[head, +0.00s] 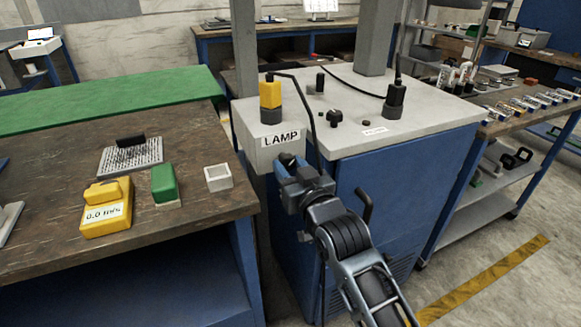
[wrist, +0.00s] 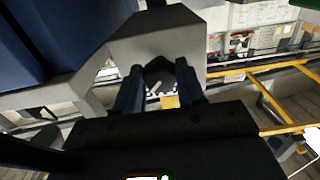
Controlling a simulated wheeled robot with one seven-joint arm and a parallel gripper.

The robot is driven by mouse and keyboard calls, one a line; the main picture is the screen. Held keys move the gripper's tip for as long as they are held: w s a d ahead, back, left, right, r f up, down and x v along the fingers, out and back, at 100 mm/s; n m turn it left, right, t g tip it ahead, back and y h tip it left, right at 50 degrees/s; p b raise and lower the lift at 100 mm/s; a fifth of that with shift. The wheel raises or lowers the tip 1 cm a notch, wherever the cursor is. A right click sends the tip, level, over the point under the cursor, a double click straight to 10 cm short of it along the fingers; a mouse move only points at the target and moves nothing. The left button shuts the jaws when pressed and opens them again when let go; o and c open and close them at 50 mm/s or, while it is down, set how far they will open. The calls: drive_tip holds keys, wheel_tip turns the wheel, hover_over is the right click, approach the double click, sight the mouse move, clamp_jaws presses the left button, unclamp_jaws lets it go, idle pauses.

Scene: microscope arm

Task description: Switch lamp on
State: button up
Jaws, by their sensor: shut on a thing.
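The lamp box (head: 255,150) is a pale grey block labelled LAMP on the left front of the blue cabinet. A yellow and dark plug (head: 270,98) stands upright on top of it. A dark knob (head: 286,159) sits on its front, below the label, and is mostly hidden by my gripper (head: 290,170). In the wrist view my gripper (wrist: 159,88) has its two blue fingers on either side of the dark knob (wrist: 158,68), shut on it, against the grey box face. The knob's pointer and its on or off setting cannot be seen.
A black cable hangs close by my gripper. The cabinet top (head: 350,140) carries a black plug (head: 395,98) and small dark knobs. A dark handle (head: 365,205) juts from the cabinet front. The wooden bench (head: 60,250) at left holds yellow and green blocks.

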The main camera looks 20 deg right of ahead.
drive_tip(key=m, duration=0.4)
drive_tip(key=shift+m, duration=0.3)
drive_tip(key=m, duration=0.4)
drive_tip(key=shift+a, duration=0.1)
idle(0.4)
drive_tip(key=o, duration=1)
drive_tip(key=shift+o, duration=0.2)
drive_tip(key=shift+s, duration=0.1)
drive_tip(key=s, duration=0.7)
drive_tip(key=shift+s+b, duration=0.3)
drive_tip(key=shift+b, duration=0.1)
